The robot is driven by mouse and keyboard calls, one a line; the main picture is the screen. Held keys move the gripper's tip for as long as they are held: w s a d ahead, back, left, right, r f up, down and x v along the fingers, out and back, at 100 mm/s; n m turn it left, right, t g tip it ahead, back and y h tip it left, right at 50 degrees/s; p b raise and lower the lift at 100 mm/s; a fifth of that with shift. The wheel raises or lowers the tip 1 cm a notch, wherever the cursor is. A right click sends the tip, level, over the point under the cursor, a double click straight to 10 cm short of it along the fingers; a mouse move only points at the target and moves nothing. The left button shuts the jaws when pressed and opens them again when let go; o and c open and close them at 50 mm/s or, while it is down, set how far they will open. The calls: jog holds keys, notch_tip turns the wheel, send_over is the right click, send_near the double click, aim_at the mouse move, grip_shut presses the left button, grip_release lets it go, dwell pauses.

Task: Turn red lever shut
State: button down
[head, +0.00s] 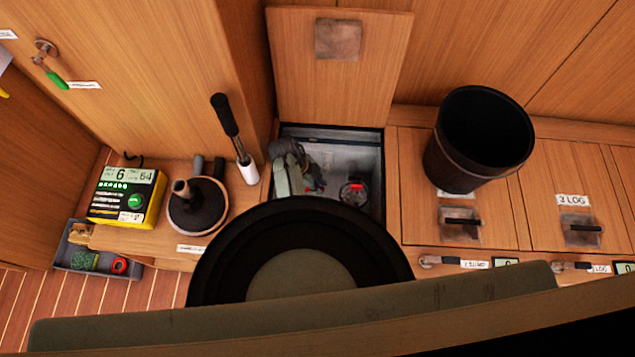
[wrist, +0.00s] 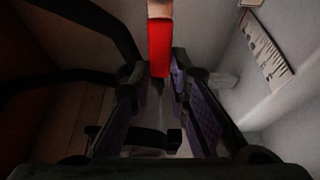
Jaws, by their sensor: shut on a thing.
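The red lever (wrist: 160,48) shows at the top middle of the wrist view, with a paler, brownish part at its upper end. Its lower end lies between the two dark, purple-sided fingers of my gripper (wrist: 159,82), which are shut on it. In the head view, an open locker (head: 374,148) with pale inner walls stands in the middle, its wooden lid (head: 300,75) raised. Small red spots show inside it, but I cannot tell which is the lever. The grip itself is too small to make out there.
A white label (wrist: 268,48) is on the pale wall at right in the wrist view. In the head view, a black bin (head: 478,140) stands right of the locker. A yellow meter (head: 127,196), a dark plunger-like thing (head: 197,206) and a black-handled tool (head: 226,118) are left.

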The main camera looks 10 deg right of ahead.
jog(key=shift+s, duration=0.2)
dwell(0.3)
jog(key=c, duration=1.5)
grip_release()
jog(key=shift+w, duration=0.15)
